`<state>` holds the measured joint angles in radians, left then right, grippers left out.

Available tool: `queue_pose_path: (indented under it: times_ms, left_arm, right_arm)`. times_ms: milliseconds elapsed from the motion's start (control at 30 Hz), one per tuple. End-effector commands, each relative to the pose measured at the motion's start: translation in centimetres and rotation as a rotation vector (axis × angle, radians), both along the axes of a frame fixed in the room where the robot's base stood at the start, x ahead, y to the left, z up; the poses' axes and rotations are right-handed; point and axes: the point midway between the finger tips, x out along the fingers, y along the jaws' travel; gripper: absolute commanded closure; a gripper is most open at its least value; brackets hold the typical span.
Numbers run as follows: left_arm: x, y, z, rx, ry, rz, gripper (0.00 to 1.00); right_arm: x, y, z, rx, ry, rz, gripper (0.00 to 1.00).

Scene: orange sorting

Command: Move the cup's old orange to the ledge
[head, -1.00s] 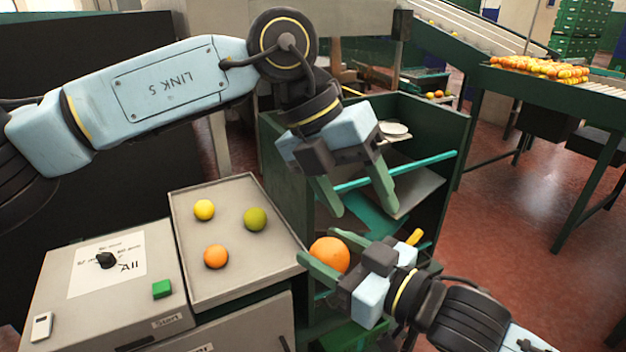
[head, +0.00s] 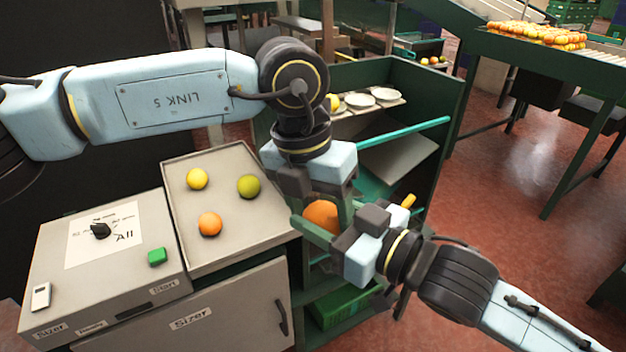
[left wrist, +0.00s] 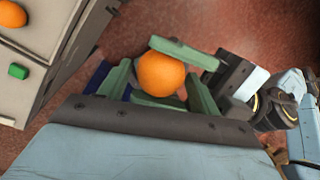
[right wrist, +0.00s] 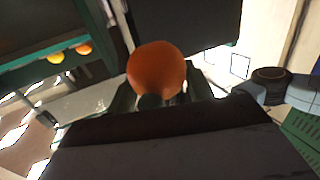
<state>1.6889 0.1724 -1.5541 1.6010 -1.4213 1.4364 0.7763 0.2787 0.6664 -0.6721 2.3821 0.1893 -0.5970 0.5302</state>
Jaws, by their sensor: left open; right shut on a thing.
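The orange (head: 321,214) is held up in front of the green rack by my right gripper (head: 328,226), which is shut on it. My left gripper (head: 323,205) points down over the same orange, open. In the left wrist view the orange (left wrist: 161,74) lies between the left fingers, with a right finger across its far side; left finger contact is unclear. The right wrist view shows the orange (right wrist: 156,70) at the right fingertips. A pale ledge (head: 374,107) at the rack's top carries white saucers (head: 388,94) and a yellow fruit (head: 334,101). I cannot make out a cup.
A grey tray (head: 225,159) at left holds a yellow fruit (head: 197,179), a green fruit (head: 248,186) and another orange (head: 210,224). A teal bar (head: 405,135) crosses the rack. A green crate (head: 345,304) sits low.

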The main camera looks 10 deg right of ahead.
Motion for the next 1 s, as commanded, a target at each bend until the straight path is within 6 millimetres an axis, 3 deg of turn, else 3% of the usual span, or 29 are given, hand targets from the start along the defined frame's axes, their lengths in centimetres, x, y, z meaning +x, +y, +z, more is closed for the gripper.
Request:
queue_pose_path:
  times_ms: [200, 467, 733, 767, 933, 1000]
  left_arm:
    - [-0.02, -0.24, -1.37, -0.001, -0.001, 0.0, 0.37]
    - [-0.03, -0.25, -1.47, -0.001, -0.001, 0.0, 0.37]
    - [-0.01, -0.23, -1.45, 0.0, 0.0, 0.001, 0.71]
    - [0.0, -0.23, -1.43, -0.001, -0.001, 0.001, 0.72]
    - [0.01, -0.23, -1.42, -0.001, -0.001, 0.001, 0.72]
    - [0.0, -0.23, -1.42, -0.001, -0.001, 0.001, 0.72]
  right_arm:
    - [0.0, 0.0, 0.05, 0.001, -0.001, 0.0, 0.73]
    - [0.0, 0.0, 0.05, 0.001, -0.001, 0.0, 0.73]
    - [0.0, 0.0, 0.04, 0.001, -0.001, 0.0, 0.73]
    - [0.0, 0.0, 0.04, 0.001, -0.001, 0.0, 0.46]
    - [0.01, -0.01, 0.03, 0.001, -0.001, 0.0, 0.24]
    - [0.01, -0.01, 0.02, 0.0, 0.0, 0.0, 0.23]
